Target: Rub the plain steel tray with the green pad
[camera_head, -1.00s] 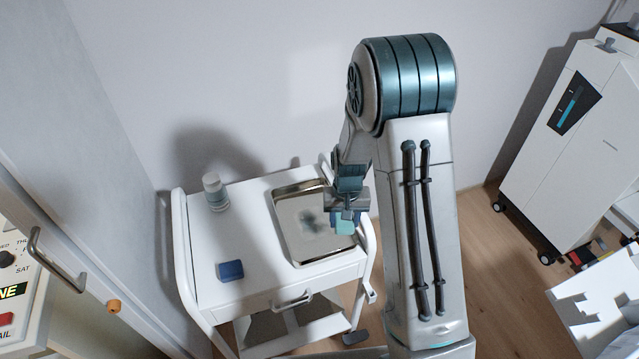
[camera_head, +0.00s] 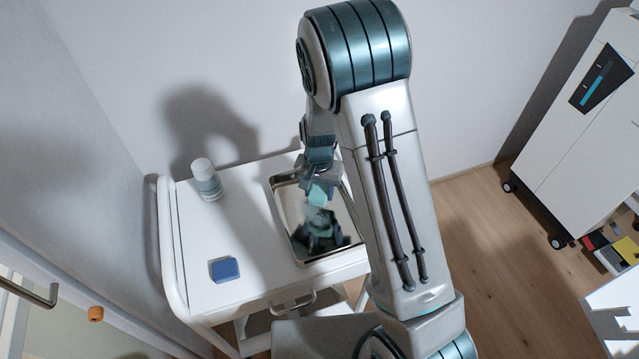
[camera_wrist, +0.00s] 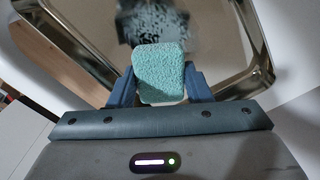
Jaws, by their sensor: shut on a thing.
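The plain steel tray (camera_head: 284,218) lies on top of the white trolley, with a shiny floor and a raised rim. It also fills much of the wrist view (camera_wrist: 215,25), where a dark, mottled reflection shows on its floor. My gripper (camera_head: 318,183) is over the back part of the tray, shut on the green pad (camera_head: 319,194). In the wrist view the pad (camera_wrist: 161,74) sits between the two blue fingers of my gripper (camera_wrist: 160,88). I cannot tell whether the pad touches the tray. My arm hides the tray's right side in part.
A blue block-shaped pad (camera_head: 225,269) lies at the front left of the white trolley (camera_head: 195,300). A white bottle (camera_head: 206,180) stands at its back left. A white cabinet (camera_head: 580,130) stands at the far right. The trolley top left of the tray is mostly clear.

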